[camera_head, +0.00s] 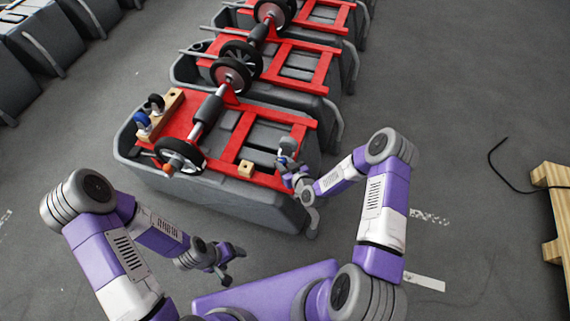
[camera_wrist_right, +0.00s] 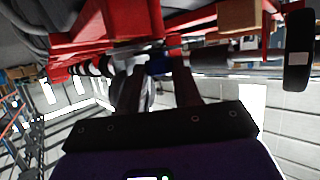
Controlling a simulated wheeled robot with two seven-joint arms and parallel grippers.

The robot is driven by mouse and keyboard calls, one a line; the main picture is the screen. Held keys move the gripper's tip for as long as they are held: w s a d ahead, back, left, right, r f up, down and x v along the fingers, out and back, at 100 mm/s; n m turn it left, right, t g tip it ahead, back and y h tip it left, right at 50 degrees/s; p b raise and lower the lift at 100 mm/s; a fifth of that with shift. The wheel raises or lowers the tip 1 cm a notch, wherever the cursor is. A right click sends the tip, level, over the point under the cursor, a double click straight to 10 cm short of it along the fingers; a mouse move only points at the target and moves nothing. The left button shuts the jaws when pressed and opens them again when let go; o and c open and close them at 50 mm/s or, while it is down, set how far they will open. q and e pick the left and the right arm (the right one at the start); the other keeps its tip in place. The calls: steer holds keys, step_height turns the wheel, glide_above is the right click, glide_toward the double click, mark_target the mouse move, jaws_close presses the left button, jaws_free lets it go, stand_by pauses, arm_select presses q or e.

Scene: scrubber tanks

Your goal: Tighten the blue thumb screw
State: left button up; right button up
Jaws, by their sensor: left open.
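The blue thumb screw (camera_wrist_right: 158,66) shows in the right wrist view between the tips of my right gripper's fingers (camera_wrist_right: 158,74). Whether the fingers press on it or only stand around it cannot be told. In the head view my right gripper (camera_head: 291,172) is at the right end of the nearest red frame (camera_head: 235,142), by a small blue part and a grey round part (camera_head: 288,144). The fingers hide most of the screw there. My left gripper (camera_head: 231,264) is open and empty, in front of the tank, away from the frame.
The nearest grey tank (camera_head: 230,196) carries the red frame with a shaft, black wheels (camera_head: 180,156) and wooden blocks (camera_head: 246,168). More tanks stand behind it. A wooden pallet (camera_head: 556,205) and a black cable lie at the right. The floor between is clear.

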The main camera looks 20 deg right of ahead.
steer(key=shift+c, duration=1.4)
steer(key=shift+a, duration=0.15)
